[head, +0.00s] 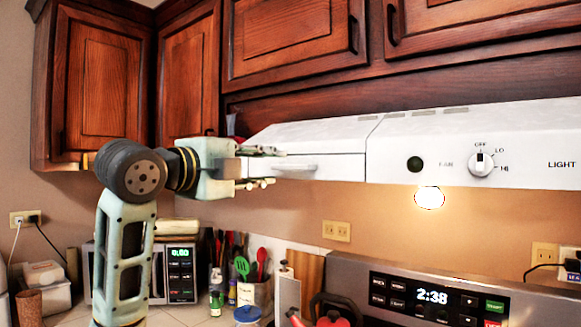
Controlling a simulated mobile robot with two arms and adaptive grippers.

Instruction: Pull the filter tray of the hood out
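The white range hood (470,130) hangs under the dark wood cabinets. Its left section, the filter tray (335,168), has a slim horizontal handle (297,167) on its front. A seam separates this section from the control panel; I cannot tell how far out the tray sits. My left gripper (268,166) comes in from the left at handle height. Its fingers are spread, one above and one below the handle's left end. No firm grip shows, and contact is unclear. My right gripper is not in view.
Upper cabinets (290,40) run just above the hood. Below are a microwave (180,272), a utensil crock (250,297), bottles, and a stove panel (430,295) with a clock. The hood's lamp (429,198) glows. The wall between hood and counter is mostly clear.

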